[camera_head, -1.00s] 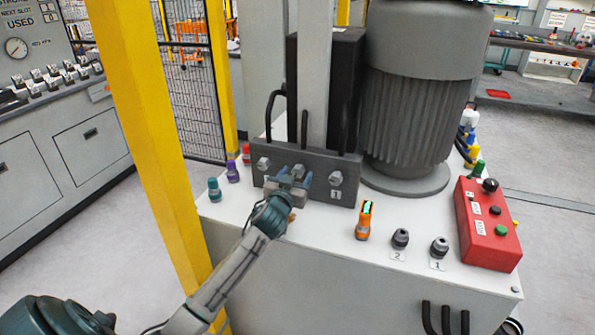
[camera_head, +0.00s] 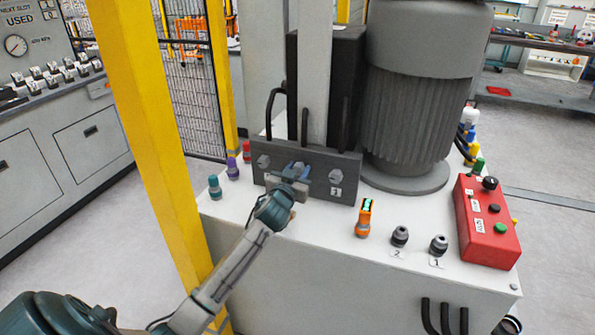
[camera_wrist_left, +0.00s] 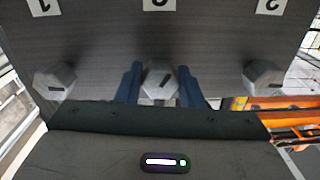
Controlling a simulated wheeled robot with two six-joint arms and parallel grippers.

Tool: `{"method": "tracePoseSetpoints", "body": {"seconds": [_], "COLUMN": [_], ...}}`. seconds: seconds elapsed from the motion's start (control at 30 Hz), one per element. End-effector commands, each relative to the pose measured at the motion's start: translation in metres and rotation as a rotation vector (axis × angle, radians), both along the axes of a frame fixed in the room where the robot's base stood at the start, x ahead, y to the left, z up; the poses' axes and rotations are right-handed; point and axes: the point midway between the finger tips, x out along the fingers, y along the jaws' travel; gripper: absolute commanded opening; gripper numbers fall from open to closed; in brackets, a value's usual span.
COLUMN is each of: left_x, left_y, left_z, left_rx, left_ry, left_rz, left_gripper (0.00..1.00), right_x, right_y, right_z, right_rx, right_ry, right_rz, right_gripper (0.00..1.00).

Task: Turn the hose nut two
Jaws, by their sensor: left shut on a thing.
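A dark manifold block (camera_head: 320,178) stands on the white cabinet top and carries three grey hex nuts in a row. My left gripper (camera_head: 290,177) is at the middle nut, in front of the block. In the left wrist view the middle nut (camera_wrist_left: 160,80) sits between my two blue fingers, which are shut on its sides. An outer nut (camera_wrist_left: 54,82) near the label 1 and another outer nut (camera_wrist_left: 263,77) near the label 3 stand free. The middle label is partly cut off at the picture's top edge. My right gripper is not seen.
Teal, purple and red capped fittings (camera_head: 232,170) stand left of the block. An orange device (camera_head: 365,218), two dark knobs (camera_head: 400,237) and a red control box (camera_head: 487,224) stand to the right. A large grey motor (camera_head: 413,110) rises behind. A yellow post (camera_head: 150,120) stands at left.

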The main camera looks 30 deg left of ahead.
Motion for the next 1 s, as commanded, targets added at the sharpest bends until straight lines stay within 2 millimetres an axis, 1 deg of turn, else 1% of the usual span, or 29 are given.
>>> {"method": "tracePoseSetpoints", "body": {"seconds": [0.1, 0.27, 0.47, 0.73, 1.0], "left_x": [0.000, 0.000, 0.000, 0.000, 0.000], "left_y": [0.000, 0.000, 0.000, 0.000, 0.000], "left_z": [0.001, 0.001, 0.002, 0.002, 0.002], "left_rx": [0.043, 0.143, 0.317, 0.567, 0.790], "left_ry": [0.012, 0.036, 0.078, 0.138, 0.191], "left_rz": [0.000, 0.001, 0.001, 0.000, 0.000], "left_gripper": [0.11, 0.11, 0.11, 0.11, 0.11], "right_x": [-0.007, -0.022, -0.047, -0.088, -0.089], "right_y": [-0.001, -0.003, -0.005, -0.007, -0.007], "right_z": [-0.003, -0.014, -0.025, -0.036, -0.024], "right_rx": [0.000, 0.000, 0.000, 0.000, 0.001], "right_ry": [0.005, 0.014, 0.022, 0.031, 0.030], "right_rz": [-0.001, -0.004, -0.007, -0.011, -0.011], "right_gripper": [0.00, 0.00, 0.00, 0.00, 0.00]}}
